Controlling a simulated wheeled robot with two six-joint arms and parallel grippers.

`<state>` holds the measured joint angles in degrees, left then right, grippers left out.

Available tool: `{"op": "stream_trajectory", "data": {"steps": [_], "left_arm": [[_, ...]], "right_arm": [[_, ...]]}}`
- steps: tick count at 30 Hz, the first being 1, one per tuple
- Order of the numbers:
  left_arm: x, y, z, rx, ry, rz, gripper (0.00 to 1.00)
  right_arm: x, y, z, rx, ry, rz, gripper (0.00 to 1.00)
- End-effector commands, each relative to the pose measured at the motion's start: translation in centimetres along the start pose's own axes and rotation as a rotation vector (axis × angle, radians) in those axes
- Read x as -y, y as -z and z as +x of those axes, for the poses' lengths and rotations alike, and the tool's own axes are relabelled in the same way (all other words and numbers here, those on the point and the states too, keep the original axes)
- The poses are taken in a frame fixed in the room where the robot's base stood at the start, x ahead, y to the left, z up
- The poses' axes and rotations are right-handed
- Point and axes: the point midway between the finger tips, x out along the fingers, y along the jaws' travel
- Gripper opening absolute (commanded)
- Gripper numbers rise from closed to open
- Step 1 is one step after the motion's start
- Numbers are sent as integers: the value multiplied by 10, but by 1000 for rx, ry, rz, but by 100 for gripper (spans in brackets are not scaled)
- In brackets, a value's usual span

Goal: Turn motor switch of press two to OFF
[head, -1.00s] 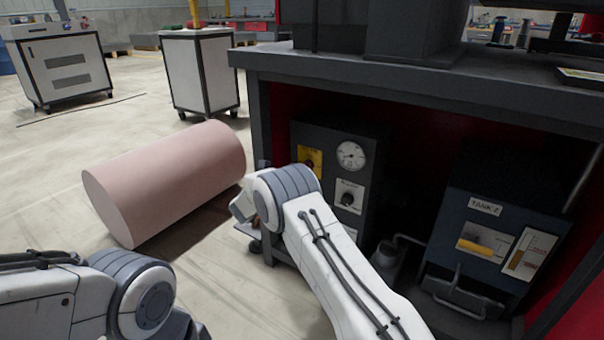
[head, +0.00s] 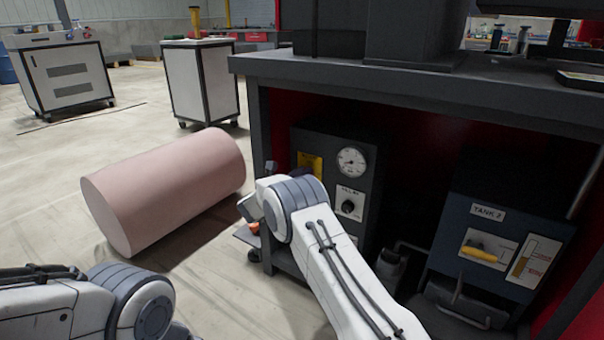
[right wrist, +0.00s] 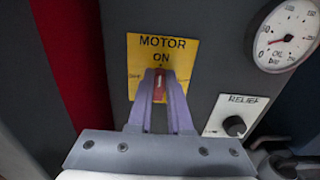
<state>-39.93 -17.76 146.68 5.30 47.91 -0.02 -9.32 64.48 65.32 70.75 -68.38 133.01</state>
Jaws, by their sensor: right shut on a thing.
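The motor switch (right wrist: 160,84) shows in the right wrist view as a red lever on a yellow plate (right wrist: 180,52) marked MOTOR. The lever points up toward the word ON; a small, faint mark is at the left of the plate. My right gripper (right wrist: 159,79) is shut on the lever, one finger on each side. In the head view the yellow plate (head: 310,163) shows partly, on the dark panel (head: 330,145) under the bench; my right arm hides the lever and the fingers. My left arm shows at lower left, but its gripper is out of view.
Right of the switch are a pressure gauge (head: 352,161) and the RELIEF knob (head: 348,206). A blue TANK 2 box (head: 455,225) with a yellow handle stands at right. The bench top (head: 400,88) overhangs the panel. A large pink cylinder (head: 165,190) lies on the floor at left.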

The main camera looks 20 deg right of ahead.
Motion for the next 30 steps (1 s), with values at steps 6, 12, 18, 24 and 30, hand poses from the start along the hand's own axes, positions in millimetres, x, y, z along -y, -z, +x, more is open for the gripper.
{"op": "stream_trajectory", "data": {"steps": [6, 12, 18, 24, 30], "left_arm": [[0, 0, -5, 0, 0, 0, 100], [-1, 1, -12, 0, 0, 0, 100], [-2, 1, -22, 0, 0, 0, 100], [-2, 2, -32, 0, 0, 0, 100], [-3, 2, -40, 0, 0, 0, 100]], "right_arm": [[-2, -1, 0, 0, -1, -69, 0], [-4, -1, -1, 0, -2, -210, 0], [-8, 0, -1, 0, -3, -395, 0], [-10, 1, -1, 0, -4, -586, 0], [-13, 3, -1, 1, -4, -775, 0]]}}
